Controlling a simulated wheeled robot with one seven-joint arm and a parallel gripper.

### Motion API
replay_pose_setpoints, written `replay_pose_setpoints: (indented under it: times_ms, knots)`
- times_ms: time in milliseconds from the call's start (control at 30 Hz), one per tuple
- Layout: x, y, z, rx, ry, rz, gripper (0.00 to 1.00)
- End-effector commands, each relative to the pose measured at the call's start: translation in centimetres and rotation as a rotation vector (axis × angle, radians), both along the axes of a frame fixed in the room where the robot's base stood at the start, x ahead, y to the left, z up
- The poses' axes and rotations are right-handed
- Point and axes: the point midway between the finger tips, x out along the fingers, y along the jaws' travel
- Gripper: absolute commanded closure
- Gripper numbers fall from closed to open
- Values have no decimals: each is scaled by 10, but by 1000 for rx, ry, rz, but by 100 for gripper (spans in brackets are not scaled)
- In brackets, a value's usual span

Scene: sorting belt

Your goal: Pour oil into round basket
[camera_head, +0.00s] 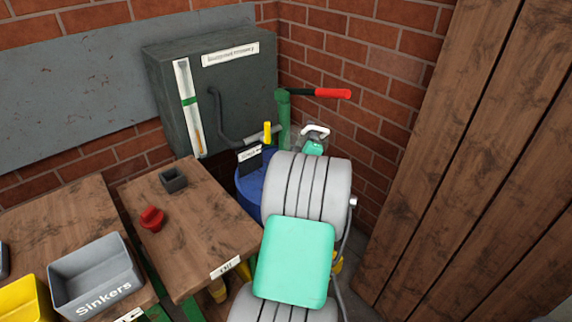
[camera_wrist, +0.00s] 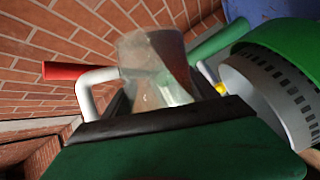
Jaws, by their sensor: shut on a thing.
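A clear see-through vessel (camera_wrist: 155,70), which looks like the oil container, stands in front of my gripper in the wrist view. A white bent handle-like part (camera_wrist: 95,88) shows beside it; the head view shows the white part (camera_head: 316,130) too. My gripper (camera_head: 313,147) is mostly hidden behind my arm in the head view, by the blue drum (camera_head: 248,190). It is shut on the clear vessel; the fingertips are hard to make out. A round grey slotted thing with a green top (camera_wrist: 265,75) is at the right in the wrist view; I cannot tell whether it is the round basket.
Wooden tables at left hold a red piece (camera_head: 152,218), a small dark box (camera_head: 173,180) and a grey Sinkers bin (camera_head: 97,278). Wooden planks (camera_head: 480,170) stand at right.

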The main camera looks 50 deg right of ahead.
Motion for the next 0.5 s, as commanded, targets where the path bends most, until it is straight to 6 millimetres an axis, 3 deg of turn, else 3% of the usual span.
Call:
replay_pose_setpoints:
  times_ms: [500]
  knots:
    - [1,1,-3,-71,45,0,80]
